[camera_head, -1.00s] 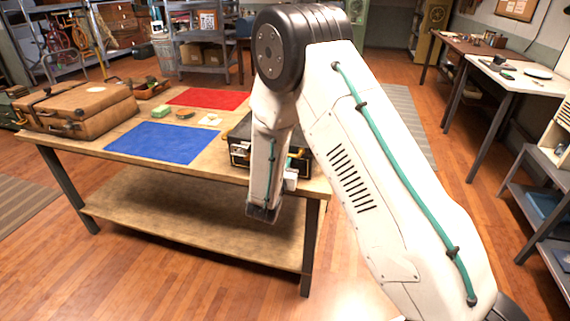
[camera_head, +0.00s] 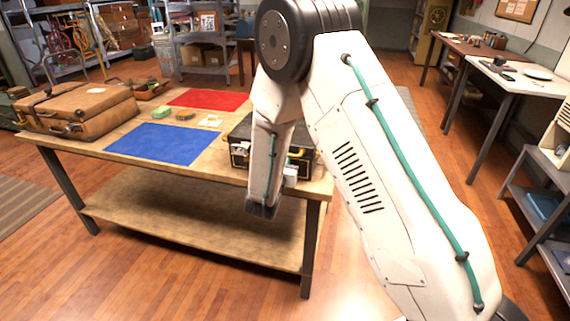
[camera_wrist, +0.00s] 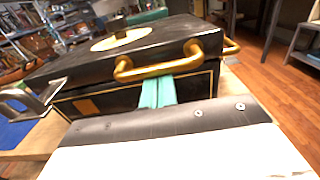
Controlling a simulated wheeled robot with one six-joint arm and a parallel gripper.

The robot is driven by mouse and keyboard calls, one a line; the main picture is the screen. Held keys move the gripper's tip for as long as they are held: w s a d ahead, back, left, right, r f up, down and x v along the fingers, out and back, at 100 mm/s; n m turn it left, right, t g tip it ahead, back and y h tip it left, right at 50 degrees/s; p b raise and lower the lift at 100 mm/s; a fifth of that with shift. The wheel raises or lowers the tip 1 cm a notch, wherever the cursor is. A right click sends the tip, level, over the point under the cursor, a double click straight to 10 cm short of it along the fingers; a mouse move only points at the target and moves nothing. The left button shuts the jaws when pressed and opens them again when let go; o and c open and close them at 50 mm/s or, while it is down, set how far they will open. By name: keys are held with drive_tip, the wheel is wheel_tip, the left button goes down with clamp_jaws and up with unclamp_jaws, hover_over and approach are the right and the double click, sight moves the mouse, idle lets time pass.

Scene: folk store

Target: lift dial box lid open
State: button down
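The dial box is a black case with gold trim (camera_head: 240,150) at the right end of the wooden table, partly hidden behind my arm. In the wrist view its black lid (camera_wrist: 165,42) carries a pale round dial (camera_wrist: 122,40) with a dark knob. A gold handle (camera_wrist: 158,69) stands out from the front, with another at the right. The lid looks down on the box. Teal parts, seemingly the fingers of my gripper (camera_wrist: 158,92), are at the front face just below the gold handle. Whether they touch it, and their opening, is unclear.
A white-topped table (camera_head: 530,80) and a shelf unit stand at the right. The floor between is clear.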

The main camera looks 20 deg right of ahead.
drive_tip(key=shift+r, duration=0.25)
drive_tip(key=shift+r, duration=1.25)
drive_tip(key=shift+w+d+r, duration=0.15)
drive_tip(key=shift+r, duration=1.25)
drive_tip(key=shift+w+d+r, duration=0.1)
drive_tip(key=shift+w+r, duration=0.05)
drive_tip(key=shift+r, duration=0.45)
drive_tip(key=shift+w+d+r, duration=0.1)
drive_tip(key=shift+r, duration=0.6)
